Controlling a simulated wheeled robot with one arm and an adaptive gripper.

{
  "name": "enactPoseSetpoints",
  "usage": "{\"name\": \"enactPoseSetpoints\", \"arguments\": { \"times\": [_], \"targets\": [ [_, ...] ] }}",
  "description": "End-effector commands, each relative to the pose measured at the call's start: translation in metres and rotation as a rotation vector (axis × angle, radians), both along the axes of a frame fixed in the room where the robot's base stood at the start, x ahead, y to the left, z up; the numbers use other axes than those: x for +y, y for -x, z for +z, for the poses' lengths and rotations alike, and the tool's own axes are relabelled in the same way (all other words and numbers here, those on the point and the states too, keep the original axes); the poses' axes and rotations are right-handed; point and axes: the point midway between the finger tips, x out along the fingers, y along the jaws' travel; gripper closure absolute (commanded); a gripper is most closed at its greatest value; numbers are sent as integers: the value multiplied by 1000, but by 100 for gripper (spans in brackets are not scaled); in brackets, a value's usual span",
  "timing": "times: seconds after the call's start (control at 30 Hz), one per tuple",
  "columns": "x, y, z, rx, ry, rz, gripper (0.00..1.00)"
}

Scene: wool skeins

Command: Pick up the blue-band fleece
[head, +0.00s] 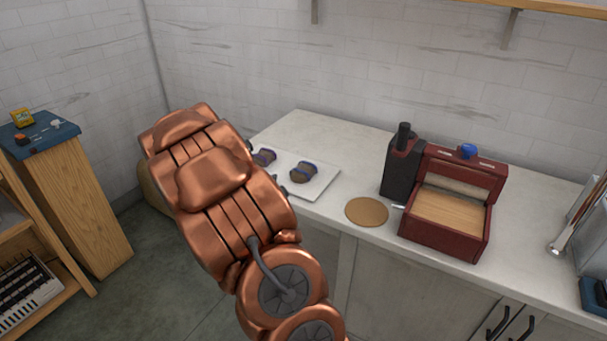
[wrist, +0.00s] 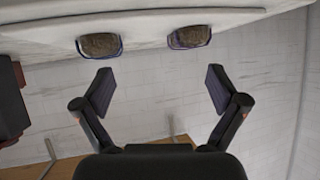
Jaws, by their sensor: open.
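Two brownish skeins lie on a white tray (head: 319,189) on the counter. The right skein (head: 304,172) has a band that looks blue; the left skein (head: 264,157) has a more purple band and is partly hidden by my arm. The wrist view is upside down: the blue-looking skein (wrist: 99,46) is at its left, the other skein (wrist: 188,37) at its right. My gripper (wrist: 158,73) is open and empty, fingers spread, apart from both skeins. In the head view my arm mostly hides it.
A dark red box (head: 447,240) with a wooden inside stands right of the tray, beside a black container (head: 400,168). A round tan mat (head: 367,211) lies between box and tray. White tiled wall rises behind; a shelf is above.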

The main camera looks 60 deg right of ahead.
Motion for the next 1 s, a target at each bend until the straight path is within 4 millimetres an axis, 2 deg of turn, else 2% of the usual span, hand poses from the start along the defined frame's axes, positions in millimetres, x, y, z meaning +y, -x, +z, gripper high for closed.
{"name": "enactPoseSetpoints", "arguments": {
  "times": [0.03, 0.1, 0.3, 0.7, 1.0],
  "targets": [
    [-17, 13, -7, 12, 32, -56, 4],
    [-34, 30, -12, 29, 73, -123, 4],
    [-58, 58, -17, 58, 134, -228, 4],
    [-84, 62, -26, 62, 140, -239, 4],
    [-106, 64, -23, 59, 142, -237, 4]
  ]
}}
